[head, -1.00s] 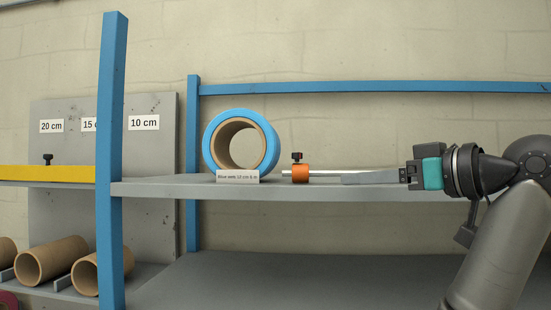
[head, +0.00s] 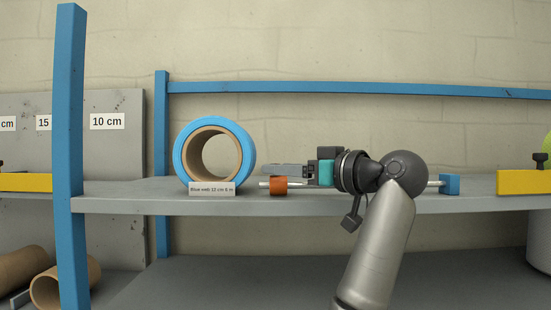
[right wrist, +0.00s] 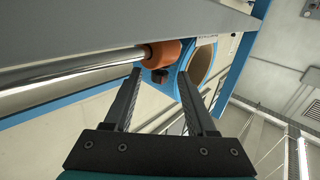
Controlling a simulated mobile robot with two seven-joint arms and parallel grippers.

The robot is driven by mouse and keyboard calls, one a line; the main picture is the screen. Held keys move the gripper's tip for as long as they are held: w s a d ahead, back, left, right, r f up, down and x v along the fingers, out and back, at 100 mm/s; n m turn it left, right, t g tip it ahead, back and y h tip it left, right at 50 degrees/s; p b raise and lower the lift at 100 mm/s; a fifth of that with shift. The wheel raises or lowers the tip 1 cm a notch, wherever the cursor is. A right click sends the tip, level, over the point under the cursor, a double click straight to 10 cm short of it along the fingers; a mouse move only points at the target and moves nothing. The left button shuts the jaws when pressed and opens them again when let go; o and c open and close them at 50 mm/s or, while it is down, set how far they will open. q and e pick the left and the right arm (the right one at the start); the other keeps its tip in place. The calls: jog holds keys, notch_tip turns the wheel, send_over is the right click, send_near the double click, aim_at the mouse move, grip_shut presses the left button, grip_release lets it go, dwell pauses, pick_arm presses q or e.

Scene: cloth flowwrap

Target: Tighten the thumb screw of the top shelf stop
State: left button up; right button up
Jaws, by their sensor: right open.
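The orange shelf stop (head: 278,186) sits on a metal rod (head: 320,184) along the top shelf, just right of a blue roll (head: 246,150). My right gripper (head: 270,170) is level, pointing left, with its fingers just above the stop. They hide the thumb screw in the head view. In the right wrist view the dark thumb screw (right wrist: 159,76) shows beside the orange stop (right wrist: 166,52), between the tips of my open fingers (right wrist: 159,73). I cannot tell whether either finger touches it. My left gripper is out of view.
A label (head: 212,189) stands before the roll. A blue block (head: 450,184) holds the rod's right end. Yellow bars (head: 525,182) lie at both sides. A blue post (head: 69,150) rises at the left. The lower shelf (head: 250,280) is clear in the middle.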

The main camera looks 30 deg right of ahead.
jog(key=shift+p+x, duration=0.3)
jog(key=shift+x, duration=1)
grip_shut()
